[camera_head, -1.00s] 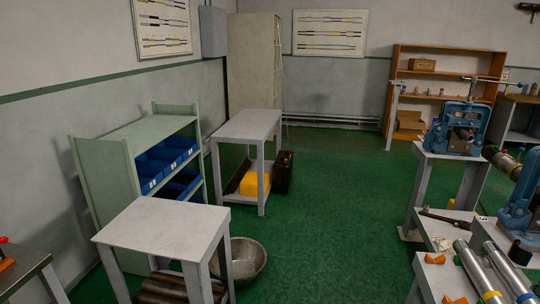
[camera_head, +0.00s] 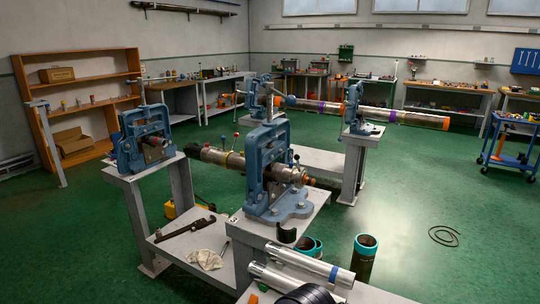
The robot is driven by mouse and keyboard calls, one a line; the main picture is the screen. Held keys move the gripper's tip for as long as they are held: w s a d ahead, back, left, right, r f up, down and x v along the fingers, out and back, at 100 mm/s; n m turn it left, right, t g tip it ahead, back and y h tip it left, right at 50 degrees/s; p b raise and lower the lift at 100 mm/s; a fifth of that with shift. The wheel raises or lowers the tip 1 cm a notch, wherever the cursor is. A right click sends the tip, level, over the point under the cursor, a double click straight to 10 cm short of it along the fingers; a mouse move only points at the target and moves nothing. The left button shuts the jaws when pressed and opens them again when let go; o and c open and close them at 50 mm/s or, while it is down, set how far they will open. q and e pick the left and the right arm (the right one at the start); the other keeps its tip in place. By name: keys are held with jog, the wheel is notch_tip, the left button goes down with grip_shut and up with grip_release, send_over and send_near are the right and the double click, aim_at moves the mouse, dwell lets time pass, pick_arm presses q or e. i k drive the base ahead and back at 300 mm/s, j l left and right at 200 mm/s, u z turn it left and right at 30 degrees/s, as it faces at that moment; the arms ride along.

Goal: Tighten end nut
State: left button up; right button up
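A blue pipe vise (camera_head: 268,168) stands on a grey table in the middle of the head view. A pipe assembly (camera_head: 225,158) runs through it, with a dark left end and a metal fitting (camera_head: 288,174) with an orange part at the right end. I cannot tell which part is the end nut. Behind, two more vises (camera_head: 358,108) hold a long pipe (camera_head: 415,119) with purple and orange bands. Neither of my grippers shows.
A lower table (camera_head: 205,236) holds a pipe wrench and a cloth. Loose silver pipes (camera_head: 300,262) lie at the front, beside a dark cylinder with a teal rim (camera_head: 365,258). A cable coil (camera_head: 444,236) lies on the green floor. Open floor is at the right.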

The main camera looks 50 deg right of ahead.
aim_at(299, 173)
jog(key=i+z, duration=0.25)
jog(key=i, duration=0.25)
jog(key=i+z, duration=0.2)
jog(key=i, duration=0.3)
jog(key=i+j+z, duration=0.25)
jog(key=i, duration=0.25)
jog(key=i+j+z, duration=0.2)
jog(key=i, duration=0.25)
jog(key=i+l+z, duration=0.15)
jog(key=i+z, duration=0.2)
jog(key=z, duration=0.15)
jog(key=i+z, duration=0.3)
jog(key=z, duration=0.15)
jog(key=i+j+z, duration=0.1)
jog(key=i+z, duration=0.25)
jog(key=z, duration=0.15)
jog(key=i+j+z, duration=0.25)
jog(key=z, duration=0.2)
jog(key=i, duration=0.1)
